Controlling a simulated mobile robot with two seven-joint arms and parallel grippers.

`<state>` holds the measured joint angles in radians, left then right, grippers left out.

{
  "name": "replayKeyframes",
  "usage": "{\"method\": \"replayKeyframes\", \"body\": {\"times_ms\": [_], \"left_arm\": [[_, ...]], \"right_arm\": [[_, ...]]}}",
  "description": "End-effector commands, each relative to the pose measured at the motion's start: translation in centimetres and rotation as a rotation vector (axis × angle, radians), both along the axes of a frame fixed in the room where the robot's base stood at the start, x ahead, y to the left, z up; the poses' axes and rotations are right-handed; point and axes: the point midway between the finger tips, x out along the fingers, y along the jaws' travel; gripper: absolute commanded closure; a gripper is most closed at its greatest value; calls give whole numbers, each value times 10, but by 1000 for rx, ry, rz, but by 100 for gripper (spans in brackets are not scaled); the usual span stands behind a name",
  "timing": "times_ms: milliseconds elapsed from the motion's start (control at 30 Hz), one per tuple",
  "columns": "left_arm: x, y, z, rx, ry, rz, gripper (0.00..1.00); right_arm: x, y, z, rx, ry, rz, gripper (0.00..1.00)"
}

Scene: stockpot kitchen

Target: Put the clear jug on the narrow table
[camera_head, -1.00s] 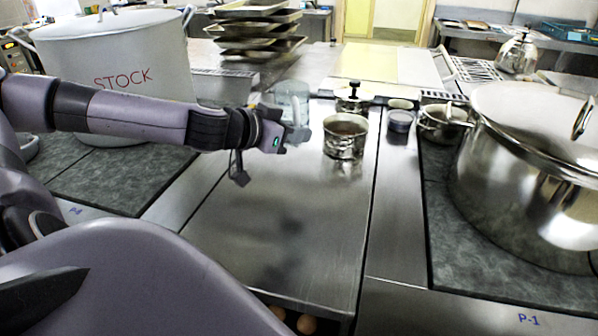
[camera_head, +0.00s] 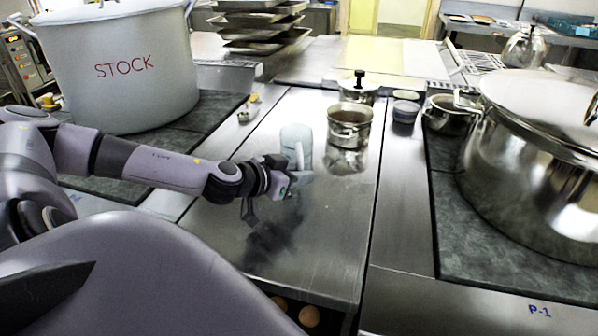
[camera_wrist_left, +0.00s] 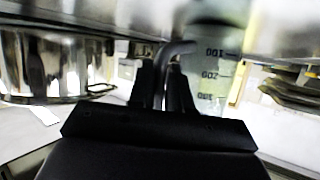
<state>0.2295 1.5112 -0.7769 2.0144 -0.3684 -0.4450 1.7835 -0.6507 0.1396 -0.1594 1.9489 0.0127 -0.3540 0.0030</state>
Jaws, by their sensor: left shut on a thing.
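The clear jug (camera_head: 292,136) is see-through and pale, near the middle of the head view, over the steel worktop. My left gripper (camera_head: 300,178) is at its near side, shut on its handle. In the left wrist view the jug (camera_wrist_left: 212,75) shows upside down with measuring marks, and its grey handle (camera_wrist_left: 176,48) runs between the fingers of the left gripper (camera_wrist_left: 162,82). The jug appears held above the worktop, with a dark blurred patch on the steel below the gripper. I cannot make out which surface is the narrow table. My right gripper is not in view.
A steel pot (camera_head: 350,124) stands just right of the jug, with a lidded pot (camera_head: 358,90) behind it. A large STOCK pot (camera_head: 125,70) is at left, a large shiny pot (camera_head: 535,150) at right. The near steel worktop (camera_head: 320,240) is clear. Trays (camera_head: 258,25) are stacked behind.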

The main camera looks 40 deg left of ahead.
Motion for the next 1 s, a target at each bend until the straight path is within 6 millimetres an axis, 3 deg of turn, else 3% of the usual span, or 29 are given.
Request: {"method": "replayKeyframes", "body": {"times_ms": [100, 133, 200, 633, 1000], "left_arm": [[0, 0, 0, -1, 1, 0, 100], [0, 0, 0, -2, 2, 0, 75], [0, 0, 0, -2, 2, 0, 56], [-4, 1, 1, 0, 3, 0, 56], [-34, 2, 13, 6, 2, -2, 56]], "right_arm": [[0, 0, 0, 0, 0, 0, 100], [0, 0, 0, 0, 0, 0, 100], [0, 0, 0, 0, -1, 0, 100], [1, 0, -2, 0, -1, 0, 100], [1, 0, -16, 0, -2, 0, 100]]}}
